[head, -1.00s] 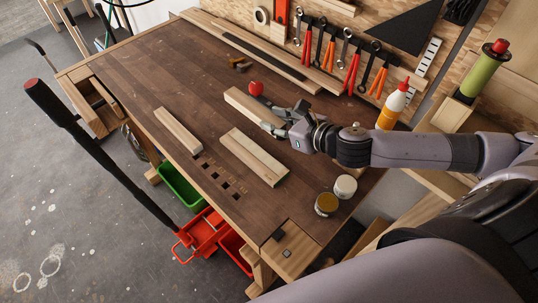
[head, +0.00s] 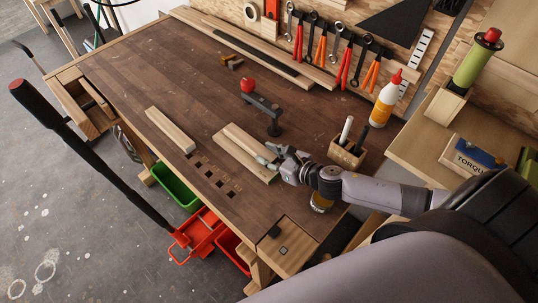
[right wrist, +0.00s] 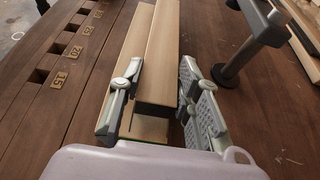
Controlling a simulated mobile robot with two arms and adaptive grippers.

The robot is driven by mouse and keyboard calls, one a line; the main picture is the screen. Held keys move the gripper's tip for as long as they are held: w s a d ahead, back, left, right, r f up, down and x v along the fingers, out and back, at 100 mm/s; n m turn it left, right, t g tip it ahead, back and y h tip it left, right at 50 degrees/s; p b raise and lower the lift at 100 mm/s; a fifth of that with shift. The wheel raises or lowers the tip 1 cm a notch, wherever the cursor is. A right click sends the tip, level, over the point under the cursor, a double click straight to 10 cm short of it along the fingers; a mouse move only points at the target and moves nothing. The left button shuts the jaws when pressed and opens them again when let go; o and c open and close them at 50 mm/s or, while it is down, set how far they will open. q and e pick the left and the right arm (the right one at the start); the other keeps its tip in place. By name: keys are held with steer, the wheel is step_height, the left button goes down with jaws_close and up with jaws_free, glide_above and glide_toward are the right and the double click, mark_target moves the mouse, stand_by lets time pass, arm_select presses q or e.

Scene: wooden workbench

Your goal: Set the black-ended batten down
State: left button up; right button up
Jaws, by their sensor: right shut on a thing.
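The black-ended batten (right wrist: 162,60) is a pale wooden strip with a dark end face toward the camera in the right wrist view. My right gripper (head: 268,163) is shut on it near that end, with one finger on either side in the right wrist view (right wrist: 160,82). A second pale batten (right wrist: 139,38) lies along its left side and shows below its dark end. In the head view the pair (head: 236,150) lies close together over the middle of the bench. I cannot tell whether the held batten touches the wood below. My left gripper is not in view.
A dark clamp with a red knob (head: 247,85) stands just behind the battens. Another short batten (head: 170,130) lies to the left, near numbered square holes (head: 215,178). A pen block (head: 347,153) and glue bottle (head: 385,98) stand to the right.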

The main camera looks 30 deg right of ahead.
steer(key=shift+f, duration=0.1)
steer(key=o, duration=1.2)
steer(key=b+v, duration=0.2)
steer(key=v, duration=0.8)
steer(key=shift+s, duration=0.1)
steer(key=shift+b+v, duration=0.3)
steer(key=shift+v, duration=0.7)
